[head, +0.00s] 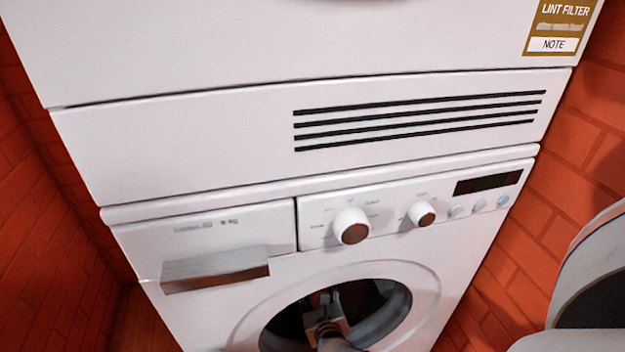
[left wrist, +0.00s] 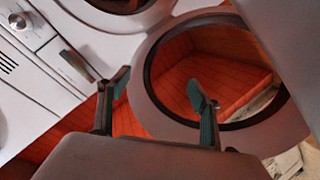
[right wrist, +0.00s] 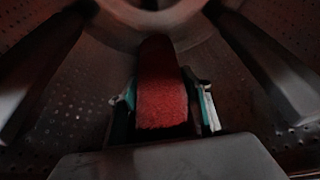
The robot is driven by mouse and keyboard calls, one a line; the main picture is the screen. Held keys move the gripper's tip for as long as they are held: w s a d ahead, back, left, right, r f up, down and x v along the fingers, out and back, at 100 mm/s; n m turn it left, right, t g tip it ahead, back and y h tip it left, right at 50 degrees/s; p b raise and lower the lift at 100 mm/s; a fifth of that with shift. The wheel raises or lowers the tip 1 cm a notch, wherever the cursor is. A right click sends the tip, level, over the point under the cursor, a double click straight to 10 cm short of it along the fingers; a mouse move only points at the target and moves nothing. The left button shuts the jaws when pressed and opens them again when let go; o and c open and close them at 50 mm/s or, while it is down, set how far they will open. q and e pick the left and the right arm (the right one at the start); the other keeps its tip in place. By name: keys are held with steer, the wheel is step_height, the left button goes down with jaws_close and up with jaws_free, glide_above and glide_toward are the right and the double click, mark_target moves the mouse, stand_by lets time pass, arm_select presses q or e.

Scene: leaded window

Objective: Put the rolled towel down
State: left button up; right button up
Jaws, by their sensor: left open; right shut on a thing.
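The rolled towel (right wrist: 162,95) is dark red and shows in the right wrist view between the two fingers of my right gripper (right wrist: 165,100). My right gripper is shut on it, inside a dim drum with perforated walls (right wrist: 75,115). In the head view my right gripper (head: 328,308) is inside the round opening of the white front-loading machine (head: 220,310); I cannot make out the towel there. My left gripper (left wrist: 160,88) is open and empty in the left wrist view, in front of the machine's open round door (left wrist: 290,130). It is outside the head view.
Large vanes (right wrist: 265,65) stand out from the drum wall on both sides of the towel. The machine has knobs (head: 351,226) and a drawer handle (head: 215,270). A second white unit (head: 180,140) sits above it. Red brick walls (head: 45,230) are close on both sides.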

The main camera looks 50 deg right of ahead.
arm_select(q)
steer(key=shift+s, duration=0.1)
arm_select(e)
steer(key=shift+s+f, duration=0.15)
steer(key=shift+f, duration=0.45)
steer(key=o, duration=1.3)
steer(key=shift+f, duration=0.15)
steer(key=shift+s+f, duration=0.1)
steer(key=shift+r, duration=0.45)
steer(key=v, duration=0.2)
steer(key=p+v, duration=0.1)
steer(key=v, duration=0.1)
steer(key=r+p+v, duration=0.1)
steer(key=v, duration=0.1)
steer(key=shift+a+r, duration=0.1)
steer(key=shift+r, duration=0.05)
arm_select(q)
steer(key=shift+w+a+f+m+g, duration=0.15)
steer(key=shift+a+m, duration=0.35)
steer(key=shift+m, duration=0.3)
steer(key=shift+w+a+r+m+g, duration=0.15)
steer(key=shift+a+m, duration=0.3)
steer(key=shift+m, duration=0.35)
arm_select(e)
steer(key=shift+s+a+r, duration=0.1)
steer(key=shift+s+a, duration=0.2)
